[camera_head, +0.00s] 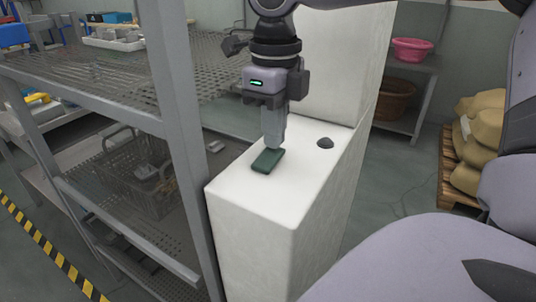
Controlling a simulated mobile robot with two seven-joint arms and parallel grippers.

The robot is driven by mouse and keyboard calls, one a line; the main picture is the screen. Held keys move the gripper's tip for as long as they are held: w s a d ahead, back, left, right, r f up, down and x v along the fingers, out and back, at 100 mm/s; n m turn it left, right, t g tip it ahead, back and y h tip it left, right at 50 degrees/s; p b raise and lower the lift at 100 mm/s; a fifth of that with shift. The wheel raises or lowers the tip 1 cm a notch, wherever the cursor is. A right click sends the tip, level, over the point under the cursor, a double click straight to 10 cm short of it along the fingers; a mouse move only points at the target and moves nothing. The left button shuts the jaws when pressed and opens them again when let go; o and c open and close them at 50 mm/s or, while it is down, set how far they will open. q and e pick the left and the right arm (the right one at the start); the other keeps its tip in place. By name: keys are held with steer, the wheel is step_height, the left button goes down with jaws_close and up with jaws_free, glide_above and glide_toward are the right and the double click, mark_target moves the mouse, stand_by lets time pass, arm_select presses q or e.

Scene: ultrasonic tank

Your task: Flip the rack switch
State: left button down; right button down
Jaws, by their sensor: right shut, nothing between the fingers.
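A dark green rectangular switch (267,161) lies on the top face of a white cabinet (243,190), near its left side. I take it for the rack switch. My right gripper (273,147) points down with its fingers shut and empty. Its fingertips are at the far right end of the green switch; I cannot tell whether they touch it. A small dark round knob (325,143) sits on the same top face, to the right of the gripper. My left gripper is not in view.
A grey metal rack (167,95) stands close on the left of the cabinet, with a wire basket (141,178) inside. Behind on the right are a shelf with a pink basin (411,49) and a brown basket (392,99), and stacked sacks (481,128). Floor right of the cabinet is clear.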

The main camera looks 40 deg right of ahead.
steer(key=shift+f+b, duration=0.5)
steer(key=shift+f, duration=0.15)
steer(key=shift+r, duration=0.2)
steer(key=shift+r+p, duration=2.65)
steer(key=shift+r, duration=0.75)
